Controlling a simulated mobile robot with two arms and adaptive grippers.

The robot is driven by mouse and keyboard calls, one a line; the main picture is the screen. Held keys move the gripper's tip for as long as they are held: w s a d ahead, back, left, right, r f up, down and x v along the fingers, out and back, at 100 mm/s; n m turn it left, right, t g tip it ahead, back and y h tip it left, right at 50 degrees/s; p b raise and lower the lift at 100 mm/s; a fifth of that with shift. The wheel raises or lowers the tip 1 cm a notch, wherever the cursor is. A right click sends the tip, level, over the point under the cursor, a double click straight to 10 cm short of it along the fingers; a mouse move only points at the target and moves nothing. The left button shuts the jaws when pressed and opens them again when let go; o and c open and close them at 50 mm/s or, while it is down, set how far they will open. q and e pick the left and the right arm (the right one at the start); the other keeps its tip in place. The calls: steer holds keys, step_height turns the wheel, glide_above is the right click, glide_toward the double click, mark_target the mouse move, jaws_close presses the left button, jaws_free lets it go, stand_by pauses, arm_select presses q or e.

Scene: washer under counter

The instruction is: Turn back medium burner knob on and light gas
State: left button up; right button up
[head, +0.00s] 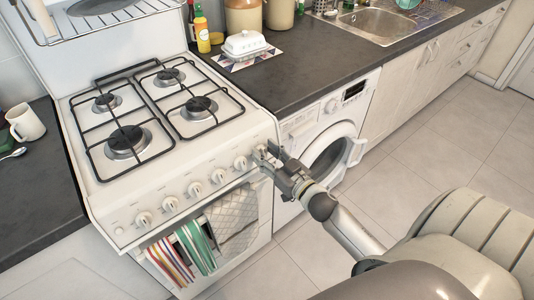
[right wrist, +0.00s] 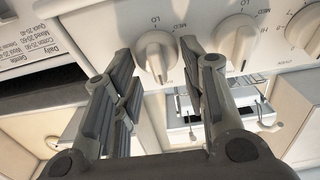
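The white gas stove (head: 128,197) has a row of several knobs on its front panel. My right gripper (head: 271,154) is at the rightmost knob (head: 260,153). In the right wrist view my right gripper (right wrist: 158,66) is open, with its fingers on either side of a white knob (right wrist: 155,57). Contact with the knob cannot be told. A neighbouring knob (right wrist: 235,40) is beside the right-hand fingers. The back burners (head: 106,102) (head: 169,76) and front burners (head: 129,139) (head: 199,105) show no flame. My left gripper is out of view.
A washing machine (head: 313,113) with its round door ajar stands right of the stove, close to my right arm. Striped towels (head: 196,246) and a quilted cloth (head: 233,217) hang below the knobs. A mug (head: 24,122) stands on the left counter, a butter dish (head: 245,45) on the right.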

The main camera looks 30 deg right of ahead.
steer(key=c, duration=0.5)
steer(key=shift+n, duration=0.4)
steer(key=n+y+p, duration=0.1)
steer(key=n, duration=0.3)
steer(key=shift+r+y+p, duration=0.1)
steer(key=shift+y+p, duration=0.2)
steer(key=shift+y, duration=0.1)
steer(key=n+g+y+p, duration=0.1)
steer(key=n, duration=0.3)
steer(key=shift+a+n, duration=0.1)
steer(key=shift+n, duration=0.2)
steer(key=shift+s+a+f+n+g+y+p, duration=0.15)
steer(key=shift+n+g+p, duration=0.5)
steer(key=shift+n, duration=1.15)
steer(key=shift+w+d+f+n+g+y+p, duration=0.1)
steer(key=shift+n+g+y+p, duration=0.2)
steer(key=shift+n+p, duration=1.05)
steer(key=shift+s+a+f+n+g+y+p, duration=0.15)
steer(key=shift+n+g+p, duration=0.25)
steer(key=shift+n, duration=1.85)
steer(key=shift+w, duration=0.1)
